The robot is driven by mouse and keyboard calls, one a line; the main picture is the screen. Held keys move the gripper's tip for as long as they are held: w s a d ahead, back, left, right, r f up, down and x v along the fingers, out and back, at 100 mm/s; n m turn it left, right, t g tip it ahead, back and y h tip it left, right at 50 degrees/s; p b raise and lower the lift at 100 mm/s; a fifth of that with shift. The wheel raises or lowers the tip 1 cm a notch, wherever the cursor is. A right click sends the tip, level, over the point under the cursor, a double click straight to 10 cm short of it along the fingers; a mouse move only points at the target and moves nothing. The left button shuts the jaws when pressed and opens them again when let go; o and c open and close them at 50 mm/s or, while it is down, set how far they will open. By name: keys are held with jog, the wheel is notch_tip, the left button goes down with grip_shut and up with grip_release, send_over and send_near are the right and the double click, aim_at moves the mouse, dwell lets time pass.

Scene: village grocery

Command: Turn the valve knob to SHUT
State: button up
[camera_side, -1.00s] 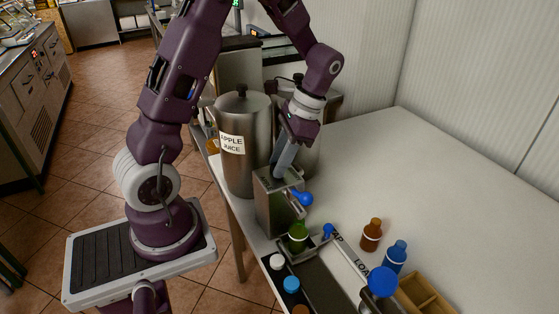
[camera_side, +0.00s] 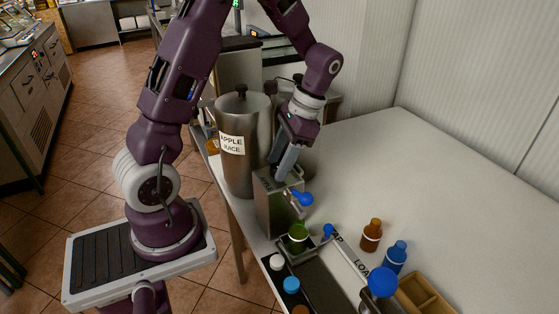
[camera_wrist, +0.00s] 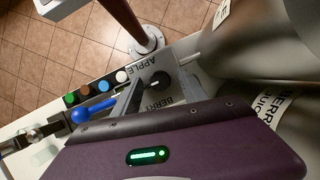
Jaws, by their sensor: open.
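The valve knob (camera_wrist: 158,80) is dark with a pale mark and sits on the grey top of the dispenser box. The words APPLE and BERRY show on either side of it in the wrist view; I cannot make out a SHUT label. In the side view the dispenser box (camera_side: 272,212) stands in front of the steel apple juice urn (camera_side: 238,172), and my fingers hide the knob. My gripper (camera_side: 282,172) is open, pointing down at the top of the box. I cannot tell whether its fingers touch the knob.
A blue-handled tap (camera_side: 302,198) juts from the box above a green bottle (camera_side: 298,237). A brown bottle (camera_side: 372,235), a blue bottle (camera_side: 395,257) and a wooden crate (camera_side: 428,298) stand to the right. The white counter (camera_side: 400,170) is clear behind them.

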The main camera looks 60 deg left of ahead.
jog(key=v, duration=0.6)
jog(key=shift+w+r, duration=0.2)
jog(key=shift+r, duration=0.15)
jog(key=s+d+r+n+t, duration=0.1)
jog(key=s+d+r+t, duration=0.3)
jog(key=s+d+t, duration=0.1)
jog(key=s+d+r+n+t, duration=0.1)
jog(key=s+d+r+t, duration=0.4)
jog(key=s, duration=0.4)
jog(key=shift+s+d+h, duration=0.3)
jog(key=shift+d+h, duration=0.1)
jog(key=shift+d, duration=0.5)
